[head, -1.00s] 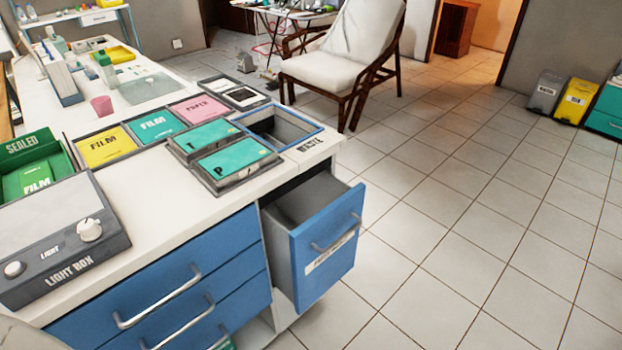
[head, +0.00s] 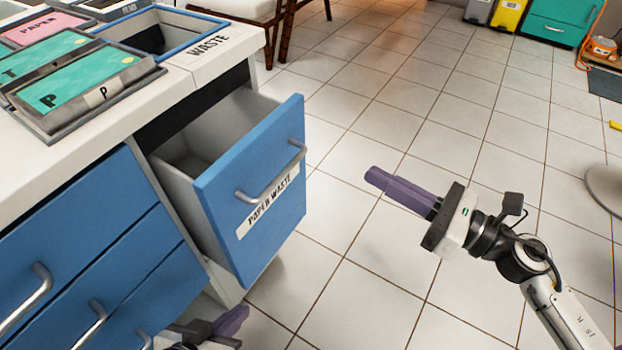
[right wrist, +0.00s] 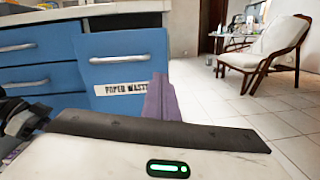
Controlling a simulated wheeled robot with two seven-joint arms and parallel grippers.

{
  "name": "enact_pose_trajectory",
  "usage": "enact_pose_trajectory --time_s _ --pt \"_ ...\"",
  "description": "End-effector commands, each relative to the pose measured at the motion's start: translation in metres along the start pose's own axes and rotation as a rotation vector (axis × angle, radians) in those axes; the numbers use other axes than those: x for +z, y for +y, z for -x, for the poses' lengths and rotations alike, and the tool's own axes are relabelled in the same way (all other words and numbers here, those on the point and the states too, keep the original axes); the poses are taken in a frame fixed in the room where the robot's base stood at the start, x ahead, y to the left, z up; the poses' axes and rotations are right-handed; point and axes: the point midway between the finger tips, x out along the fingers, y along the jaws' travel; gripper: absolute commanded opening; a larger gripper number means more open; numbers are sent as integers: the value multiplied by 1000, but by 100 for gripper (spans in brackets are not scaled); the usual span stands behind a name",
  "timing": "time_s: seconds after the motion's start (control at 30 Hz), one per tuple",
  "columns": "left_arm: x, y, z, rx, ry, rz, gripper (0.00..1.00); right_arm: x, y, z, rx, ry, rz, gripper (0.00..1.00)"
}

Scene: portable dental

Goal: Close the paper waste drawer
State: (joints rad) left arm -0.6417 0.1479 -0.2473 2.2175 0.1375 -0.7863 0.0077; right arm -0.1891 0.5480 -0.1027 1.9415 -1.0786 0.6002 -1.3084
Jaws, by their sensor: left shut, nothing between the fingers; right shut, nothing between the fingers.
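The paper waste drawer (head: 268,195) stands pulled out of the white-topped cabinet, with a blue front, a grey bar handle (head: 271,173) and a "PAPER WASTE" label. Its inside looks empty where it shows. In the right wrist view the drawer front (right wrist: 124,66) is ahead of the fingers. My right gripper (head: 376,182) is shut and empty, to the right of the drawer front and apart from it, its purple fingers pointing left. My left gripper (head: 238,318) is low at the bottom edge, below the drawer, shut and empty; part of it is cut off.
More blue drawers (head: 85,255) are shut left of the open one. The countertop has an opening marked WASTE (head: 160,38) and several trays. A chair (head: 235,8) stands behind the cabinet.

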Motion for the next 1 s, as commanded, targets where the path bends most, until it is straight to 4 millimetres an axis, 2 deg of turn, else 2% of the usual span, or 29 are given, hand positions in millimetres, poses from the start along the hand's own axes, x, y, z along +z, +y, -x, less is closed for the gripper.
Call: enact_pose_trajectory --time_s 0.03,0.1,0.27,0.7,0.83,1.0 --pt "5 0 -6 5 2 0 0 -10 -1 0 28 27 93 0" --pt "4 1 -6 8 1 0 0 -13 0 -1 52 52 169 0" --pt "2 1 -4 9 1 1 0 -12 2 -15 64 61 207 0" --pt "2 0 -2 2 11 5 0 -18 8 -105 64 58 198 0" --pt "3 0 -2 3 8 5 0 -20 9 -124 62 59 199 0" --pt "4 0 -3 4 4 5 0 -21 9 -137 61 60 198 0"
